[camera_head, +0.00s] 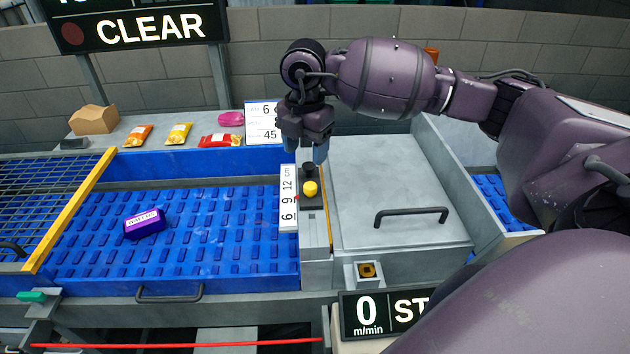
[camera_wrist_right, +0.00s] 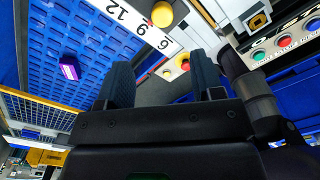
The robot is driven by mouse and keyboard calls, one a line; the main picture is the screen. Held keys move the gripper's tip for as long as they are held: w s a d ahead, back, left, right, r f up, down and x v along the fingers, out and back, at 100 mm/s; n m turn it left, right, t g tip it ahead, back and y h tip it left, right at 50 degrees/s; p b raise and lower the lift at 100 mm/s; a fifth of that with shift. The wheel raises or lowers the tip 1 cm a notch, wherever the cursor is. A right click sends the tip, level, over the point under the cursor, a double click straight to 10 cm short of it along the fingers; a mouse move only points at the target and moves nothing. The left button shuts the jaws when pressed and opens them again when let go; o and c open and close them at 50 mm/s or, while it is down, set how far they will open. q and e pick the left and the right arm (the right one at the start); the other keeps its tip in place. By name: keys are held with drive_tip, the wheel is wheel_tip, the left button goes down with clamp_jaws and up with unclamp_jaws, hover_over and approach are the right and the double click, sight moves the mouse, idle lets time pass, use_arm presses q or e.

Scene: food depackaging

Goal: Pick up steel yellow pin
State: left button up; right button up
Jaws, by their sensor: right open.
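The pin shows as a round yellow head (camera_head: 310,188) on a dark block, beside the white 6-9-12 cm scale (camera_head: 288,200). In the right wrist view the yellow head (camera_wrist_right: 162,14) is at the top edge, beyond my fingertips. My right gripper (camera_head: 306,155) points down just behind the yellow head, over a dark knob-like part (camera_head: 308,170). In the right wrist view its two fingers (camera_wrist_right: 163,75) are apart, with nothing visible held between them. The pin's shaft is hidden. My left gripper is not in view.
A purple box (camera_head: 145,223) lies on the blue conveyor (camera_head: 220,230). A grey lidded cover with a black handle (camera_head: 411,212) stands right of the scale. Several snack packets, a carton (camera_head: 94,120) and a sign (camera_head: 262,124) stand on the back ledge.

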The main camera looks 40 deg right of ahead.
drive_tip(key=shift+d+f, duration=0.15)
hover_over(310, 185)
drive_tip(key=f, duration=0.5)
drive_tip(key=shift+a, duration=0.35)
drive_tip(key=shift+d+f+p, duration=0.15)
drive_tip(key=shift+f+p, duration=0.2)
drive_tip(key=shift+f, duration=1)
drive_tip(key=shift+d+f+p, duration=0.15)
drive_tip(key=shift+f+p, duration=0.15)
drive_tip(key=shift+f, duration=1)
drive_tip(key=c, duration=1)
